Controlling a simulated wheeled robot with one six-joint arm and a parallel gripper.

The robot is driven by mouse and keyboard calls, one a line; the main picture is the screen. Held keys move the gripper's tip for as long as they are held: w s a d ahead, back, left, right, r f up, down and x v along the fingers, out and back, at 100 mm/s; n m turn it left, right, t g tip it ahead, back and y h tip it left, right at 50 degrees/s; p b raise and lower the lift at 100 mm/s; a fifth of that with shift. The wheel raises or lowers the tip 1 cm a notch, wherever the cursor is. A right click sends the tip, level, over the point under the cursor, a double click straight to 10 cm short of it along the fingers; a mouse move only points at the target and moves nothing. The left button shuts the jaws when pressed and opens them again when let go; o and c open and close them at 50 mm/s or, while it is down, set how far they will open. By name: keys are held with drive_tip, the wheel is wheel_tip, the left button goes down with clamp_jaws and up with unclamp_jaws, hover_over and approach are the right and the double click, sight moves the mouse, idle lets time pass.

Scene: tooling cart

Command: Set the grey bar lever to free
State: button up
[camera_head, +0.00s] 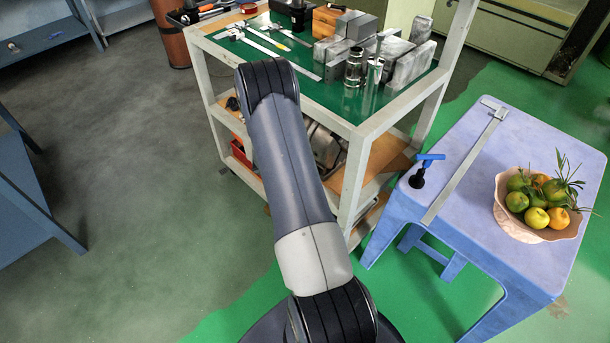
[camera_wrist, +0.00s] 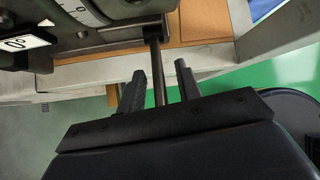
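In the wrist view a dark grey bar lever (camera_wrist: 155,60) reaches from the underside of a dark machine body (camera_wrist: 100,12) down toward my gripper. My gripper (camera_wrist: 159,69) is open, with one finger on each side of the bar. A gap shows between the bar and both fingers, and the bar's near end is hidden by the gripper body. A white plate with a 0-like mark (camera_wrist: 26,43) and a scale with tick marks (camera_wrist: 80,10) show on the machine. No free mark is readable. In the head view my arm hides the gripper and lever.
A cart (camera_head: 357,128) with a green top carries metal blocks (camera_head: 409,68) and measuring tools. At right, a blue table (camera_head: 465,215) holds a fruit bowl (camera_head: 515,226), a long caliper (camera_head: 465,166) and a blue-handled tool (camera_head: 427,158). The floor at left is clear.

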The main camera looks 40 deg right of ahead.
drive_tip(key=v, duration=1)
drive_tip(key=shift+p, duration=0.35)
drive_tip(key=b+x, duration=0.1)
drive_tip(key=x, duration=1)
drive_tip(key=shift+f, duration=0.1)
drive_tip(key=shift+a+b, duration=0.15)
drive_tip(key=shift+b, duration=0.15)
drive_tip(key=shift+r+p, duration=0.25)
drive_tip(key=shift+p, duration=0.05)
